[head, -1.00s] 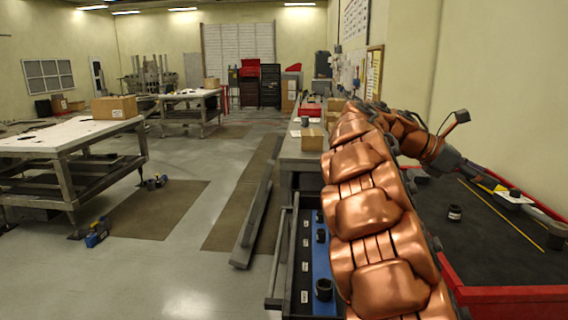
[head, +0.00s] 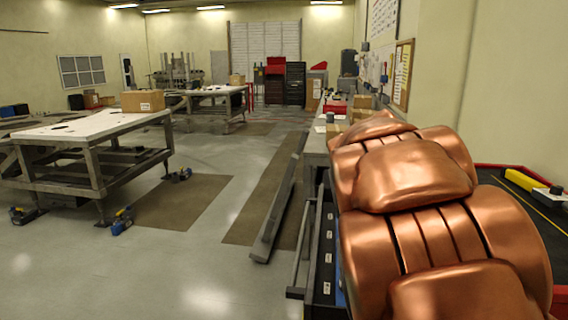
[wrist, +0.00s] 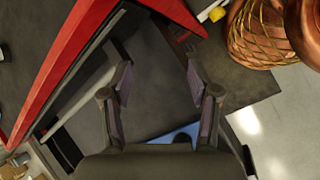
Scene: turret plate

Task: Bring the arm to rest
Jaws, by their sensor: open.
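My gripper (wrist: 158,92) shows in the wrist view with its two fingers spread apart and nothing between them. Below it are a dark surface and a red edge (wrist: 62,62) that runs diagonally on the left. My copper-coloured arm shows at the upper right of the wrist view. In the head view the arm fills the right side, and the gripper is hidden behind it.
A dark bench top (head: 515,205) with a red rim lies right of the arm, with a yellow object (head: 524,181) on it. A white-topped table (head: 85,128) with a cardboard box (head: 143,101) stands left. The floor between is mostly open.

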